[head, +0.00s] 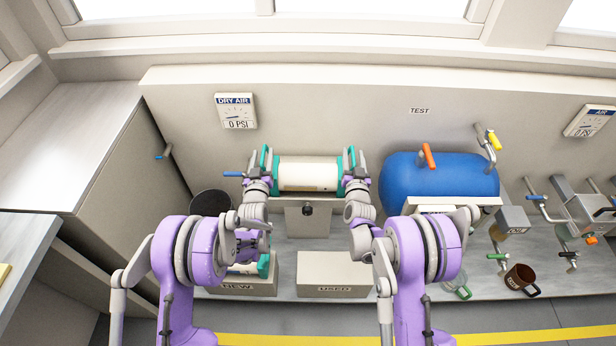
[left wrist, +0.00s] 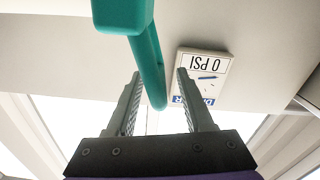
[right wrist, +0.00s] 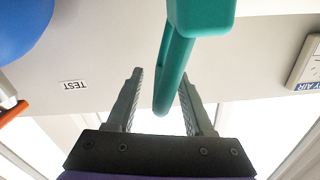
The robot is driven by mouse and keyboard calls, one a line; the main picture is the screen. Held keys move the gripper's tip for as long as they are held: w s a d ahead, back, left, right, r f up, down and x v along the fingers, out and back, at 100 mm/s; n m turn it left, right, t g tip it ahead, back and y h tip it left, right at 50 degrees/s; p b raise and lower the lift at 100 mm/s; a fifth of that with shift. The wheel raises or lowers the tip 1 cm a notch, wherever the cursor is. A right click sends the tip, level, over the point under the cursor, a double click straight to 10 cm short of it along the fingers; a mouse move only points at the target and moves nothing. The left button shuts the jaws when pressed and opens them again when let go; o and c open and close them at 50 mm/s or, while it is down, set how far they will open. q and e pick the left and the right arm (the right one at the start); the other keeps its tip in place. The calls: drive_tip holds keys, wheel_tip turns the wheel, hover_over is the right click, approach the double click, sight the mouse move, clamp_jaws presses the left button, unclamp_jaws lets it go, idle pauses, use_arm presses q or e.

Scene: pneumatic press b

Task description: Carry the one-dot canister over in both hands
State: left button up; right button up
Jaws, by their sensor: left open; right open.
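A cream canister (head: 308,174) with teal ends lies level on the stand (head: 307,218) at the back wall. I cannot make out its dots. My left gripper (head: 262,166) is open at its left end, and the left teal handle (left wrist: 152,65) passes between the fingers in the left wrist view. My right gripper (head: 352,166) is open at its right end, and the right teal handle (right wrist: 171,70) reaches between the fingers in the right wrist view. Neither gripper is closed on its handle. My arms hide parts of both canister ends.
A NEW bin (head: 236,288) holds another teal-and-cream canister (head: 243,268), partly hidden by my left arm. A USED bin (head: 334,288) stands beside it. A blue tank (head: 440,172) is to the right. A dark round bin (head: 210,203) stands at left.

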use_arm(q)
clamp_jaws()
use_arm(e)
clamp_jaws()
use_arm(q)
drive_tip(key=shift+a, duration=0.1)
use_arm(e)
drive_tip(key=shift+d, duration=0.1)
idle(0.9)
